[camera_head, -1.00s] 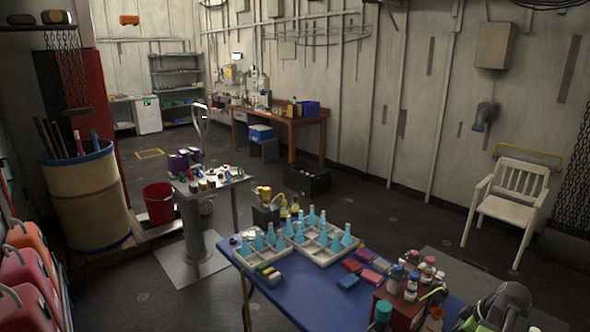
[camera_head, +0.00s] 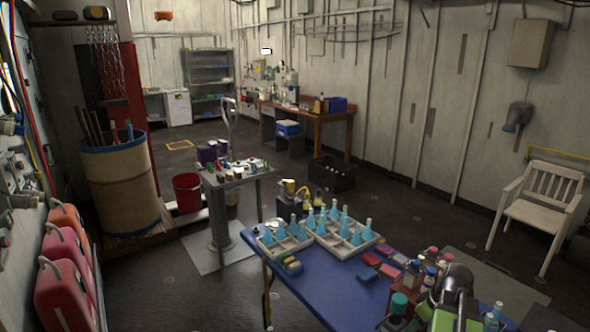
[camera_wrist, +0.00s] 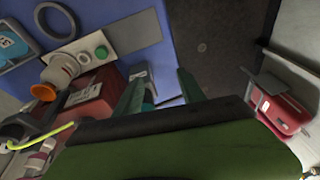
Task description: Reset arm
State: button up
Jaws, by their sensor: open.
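My gripper (camera_wrist: 160,88) shows in the wrist view with its two green fingers apart and nothing between them. My arm (camera_head: 455,292), black and green, shows at the lower right of the head view, by the near right end of the blue table (camera_head: 310,290). The fingertips cannot be made out there. In the wrist view a dark red box (camera_wrist: 98,100) and a white bottle with an orange cap (camera_wrist: 60,70) lie left of the fingers. Part of a light blue thing shows behind the left finger.
White trays with light blue flasks (camera_head: 342,222) stand on the table. Several bottles (camera_head: 430,262) crowd beside my arm. A grey pedestal table (camera_head: 222,178), a red bucket (camera_head: 187,192) and a white chair (camera_head: 540,205) stand farther off. Red cases (camera_head: 64,285) line the left; floor between is open.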

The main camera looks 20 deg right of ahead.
jog(key=w+a+m+g+h, duration=0.1)
jog(key=w+a, duration=0.3)
jog(key=a, duration=0.8)
jog(key=w+a, duration=0.4)
jog(key=a, duration=0.8)
jog(key=w+a+m+g+h, duration=0.1)
jog(key=w+a, duration=0.3)
jog(key=a, duration=0.9)
notch_tip(320, 180, down, 8)
jog(key=s+b, duration=0.3)
jog(key=b, duration=0.4)
jog(key=shift+a+g, duration=0.3)
jog(key=shift+a, duration=0.1)
